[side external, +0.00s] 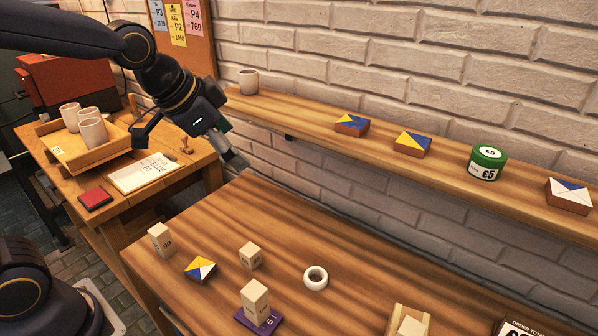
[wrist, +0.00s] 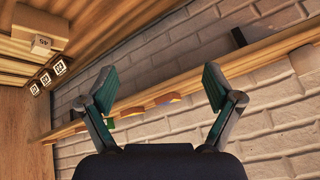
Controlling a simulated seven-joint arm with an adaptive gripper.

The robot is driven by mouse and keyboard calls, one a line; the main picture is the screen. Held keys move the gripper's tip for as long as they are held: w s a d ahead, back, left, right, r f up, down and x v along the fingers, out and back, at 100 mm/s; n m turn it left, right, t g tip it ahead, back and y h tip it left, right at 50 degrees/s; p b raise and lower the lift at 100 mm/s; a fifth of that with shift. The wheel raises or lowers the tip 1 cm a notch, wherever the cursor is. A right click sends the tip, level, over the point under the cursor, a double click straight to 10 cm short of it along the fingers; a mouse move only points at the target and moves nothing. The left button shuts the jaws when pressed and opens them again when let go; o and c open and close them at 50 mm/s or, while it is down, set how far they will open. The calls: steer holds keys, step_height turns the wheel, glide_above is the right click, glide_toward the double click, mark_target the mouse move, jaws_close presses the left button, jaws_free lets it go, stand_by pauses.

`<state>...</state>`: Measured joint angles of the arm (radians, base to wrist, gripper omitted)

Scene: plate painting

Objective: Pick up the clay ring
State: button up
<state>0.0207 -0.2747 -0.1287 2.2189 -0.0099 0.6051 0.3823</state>
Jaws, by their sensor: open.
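The clay ring (side external: 315,278) is a small white ring with a hole in the middle. It lies flat on the wooden table, right of the wooden blocks, in the side view. I cannot make it out in the wrist view. My gripper (side external: 190,153) is raised behind the table's back left part, up and to the left of the ring and well apart from it. In the wrist view my gripper (wrist: 158,90) has its two fingers spread wide with nothing between them. The wrist view faces the brick wall and shelf.
Wooden blocks (side external: 250,255) and a painted tile (side external: 200,269) stand left of the ring. One block is on a purple piece (side external: 258,319). A wall shelf (side external: 300,117) holds a cup, tiles and a green tin (side external: 487,162). A tray of cups (side external: 60,148) is at left.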

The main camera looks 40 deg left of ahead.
steer(key=w+d+f+m+g, duration=0.1)
steer(key=w+d+f, duration=0.2)
steer(key=w+f, duration=0.1)
steer(key=m+g+h, duration=0.1)
steer(key=m+g, duration=0.1)
steer(key=g, duration=0.2)
glide_above(316, 276)
steer(key=s, duration=0.2)
steer(key=s+a+x, duration=0.1)
steer(key=x, duration=0.7)
steer(key=s+a+f+x, duration=0.1)
steer(key=a+x, duration=0.1)
steer(key=x, duration=0.6)
steer(key=s+a+x, duration=0.1)
steer(key=x, duration=0.7)
steer(key=shift+s+a+f, duration=0.15)
steer(key=shift+a+f, duration=0.1)
steer(key=shift+f, duration=0.25)
steer(key=shift+w+a+x, duration=0.1)
steer(key=shift+a+x, duration=0.05)
steer(key=shift+x, duration=1.4)
steer(key=shift+w+a+x, duration=0.1)
steer(key=shift+w+x, duration=0.05)
steer(key=shift+x, duration=1.4)
steer(key=shift+c, duration=0.2)
steer(key=c, duration=1.2)
